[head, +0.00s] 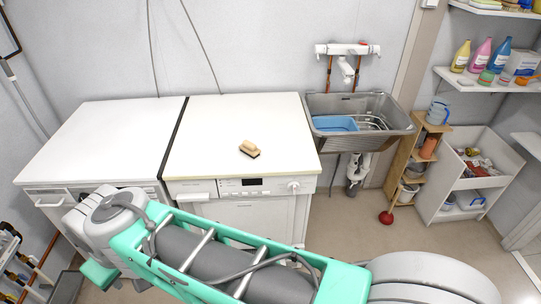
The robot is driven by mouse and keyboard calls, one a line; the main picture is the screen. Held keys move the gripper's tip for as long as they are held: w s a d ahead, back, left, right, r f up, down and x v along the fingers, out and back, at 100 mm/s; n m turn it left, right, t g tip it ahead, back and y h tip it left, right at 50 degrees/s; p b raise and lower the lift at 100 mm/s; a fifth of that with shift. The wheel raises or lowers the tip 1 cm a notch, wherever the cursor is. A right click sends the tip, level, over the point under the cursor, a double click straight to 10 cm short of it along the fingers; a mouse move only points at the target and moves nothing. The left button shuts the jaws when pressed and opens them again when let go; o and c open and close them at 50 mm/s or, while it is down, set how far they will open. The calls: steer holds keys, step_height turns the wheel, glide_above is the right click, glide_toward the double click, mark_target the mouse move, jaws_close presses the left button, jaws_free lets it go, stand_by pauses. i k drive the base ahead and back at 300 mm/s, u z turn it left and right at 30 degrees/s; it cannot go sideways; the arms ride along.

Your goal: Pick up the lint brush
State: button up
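The lint brush (249,149) is a small tan block with a dark edge along its lower side. It lies on the white top of the right-hand machine (222,115), right of centre and near the front edge. Nothing touches it except the surface below. My arm stretches across the lower part of the head view, in front of the machines. My gripper is not visible in this view, so its state is hidden.
A second white machine (98,135) stands at left. A grey sink (380,102) holding a blue basin (334,123) adjoins on the right. A wooden shelf rack (407,150), a white cabinet (460,205) and a red plunger (386,218) stand further right. The tops around the brush are clear.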

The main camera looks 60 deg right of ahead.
mark_target(250, 150)
steer(key=u, duration=0.85)
steer(key=i, duration=0.85)
steer(key=z, duration=3.4)
steer(key=i, duration=0.45)
steer(key=u, duration=0.55)
steer(key=k, duration=0.5)
steer(key=u, duration=1.35)
steer(key=i, duration=1.05)
steer(key=u, duration=0.05)
